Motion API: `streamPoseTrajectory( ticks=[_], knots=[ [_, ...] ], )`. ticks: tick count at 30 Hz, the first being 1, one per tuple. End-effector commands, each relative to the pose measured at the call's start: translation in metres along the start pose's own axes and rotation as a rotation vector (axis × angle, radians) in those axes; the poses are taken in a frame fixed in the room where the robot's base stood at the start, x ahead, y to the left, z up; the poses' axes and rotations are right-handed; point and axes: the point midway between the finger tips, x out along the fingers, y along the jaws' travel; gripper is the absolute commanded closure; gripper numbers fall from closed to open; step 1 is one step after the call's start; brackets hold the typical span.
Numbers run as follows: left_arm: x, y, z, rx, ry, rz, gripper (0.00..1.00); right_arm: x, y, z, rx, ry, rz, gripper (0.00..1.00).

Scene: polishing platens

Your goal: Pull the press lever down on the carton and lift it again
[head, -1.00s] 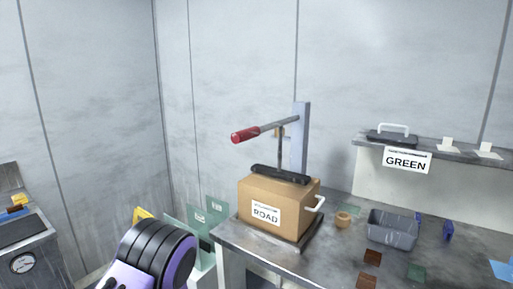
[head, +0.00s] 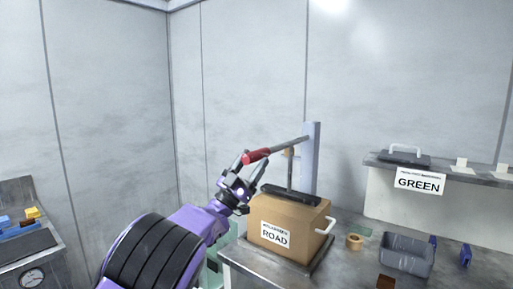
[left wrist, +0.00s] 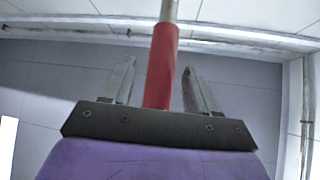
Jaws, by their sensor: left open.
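The press lever (head: 282,147) is a grey bar with a red grip (head: 256,156), raised and sloping up to a grey post (head: 311,160). A black press plate (head: 290,194) rests on or just above the brown carton (head: 314,217), labelled ROAD. My left gripper (head: 250,170) is at the red grip's end. In the left wrist view the red grip (left wrist: 161,68) stands between the two open fingers (left wrist: 160,85), with gaps on both sides. My right gripper is not in view.
The carton stands on a grey bench (head: 345,270). A tape roll (head: 354,242), a grey bin (head: 406,255) and blue items lie to the right. A shelf (head: 385,158) with a GREEN sign (head: 420,181) is behind. The air left of the lever is clear.

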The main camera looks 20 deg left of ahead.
Motion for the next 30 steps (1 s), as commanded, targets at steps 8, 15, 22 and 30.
streamPoseTrajectory(
  ticks=[8, 15, 22, 30],
  knots=[
    [0.024, 0.0, 0.001, -0.002, -0.002, -0.002, 0.41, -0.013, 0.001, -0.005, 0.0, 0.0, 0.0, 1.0],
    [0.024, 0.0, 0.002, -0.002, -0.002, -0.002, 0.57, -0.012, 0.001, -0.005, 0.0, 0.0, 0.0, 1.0],
    [0.024, 0.0, 0.001, -0.001, -0.002, -0.002, 1.0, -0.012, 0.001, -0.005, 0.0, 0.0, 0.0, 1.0],
    [0.03, -0.021, -0.021, 0.011, -0.048, -0.016, 1.0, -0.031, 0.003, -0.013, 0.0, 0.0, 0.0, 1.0]
  ],
)
